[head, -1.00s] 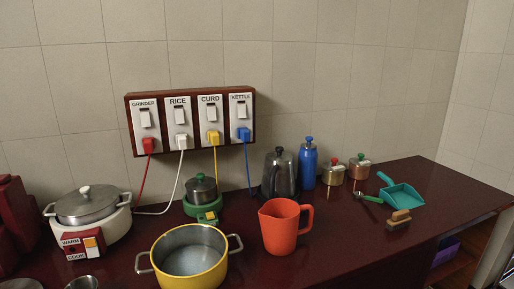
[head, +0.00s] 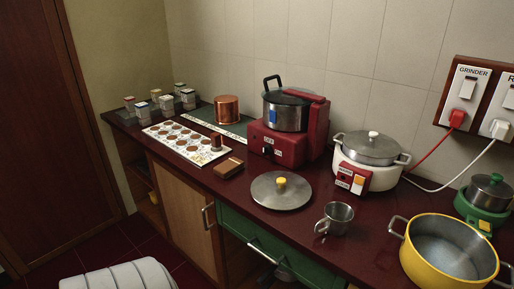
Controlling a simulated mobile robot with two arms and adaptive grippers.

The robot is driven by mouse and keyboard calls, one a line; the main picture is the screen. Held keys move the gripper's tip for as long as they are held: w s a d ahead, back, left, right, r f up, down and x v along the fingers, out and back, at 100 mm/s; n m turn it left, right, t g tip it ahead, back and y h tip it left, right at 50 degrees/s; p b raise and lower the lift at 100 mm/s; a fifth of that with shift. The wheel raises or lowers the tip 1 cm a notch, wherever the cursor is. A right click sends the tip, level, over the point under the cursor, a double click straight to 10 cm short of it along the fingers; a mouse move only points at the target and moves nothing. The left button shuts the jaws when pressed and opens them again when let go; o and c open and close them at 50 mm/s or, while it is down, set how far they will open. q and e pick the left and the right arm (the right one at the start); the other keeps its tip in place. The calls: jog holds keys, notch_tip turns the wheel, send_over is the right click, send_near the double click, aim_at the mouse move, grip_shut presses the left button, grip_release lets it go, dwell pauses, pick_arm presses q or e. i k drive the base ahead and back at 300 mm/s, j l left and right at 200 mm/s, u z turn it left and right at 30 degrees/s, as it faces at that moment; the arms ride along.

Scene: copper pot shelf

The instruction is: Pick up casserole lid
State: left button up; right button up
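A round grey metal lid with a yellow knob (head: 281,191) lies flat on the dark red counter (head: 369,241), close to its front edge. It seems to be the casserole lid, as its knob matches the yellow pot. The open yellow pot (head: 449,250) with two grey handles stands at the lower right, with no lid on it. Neither of my grippers shows in the head view.
A steel cup (head: 336,217) stands just right of the lid. Behind are a red grinder (head: 277,146) and a white rice cooker (head: 370,178) with its own lid. A brown block (head: 228,167) and a patterned tray (head: 186,142) lie to the left.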

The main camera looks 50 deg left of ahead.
aim_at(276, 191)
jog(key=j+u, duration=0.1)
jog(key=u, duration=1.3)
jog(key=l+u, duration=0.45)
jog(key=l, duration=0.8)
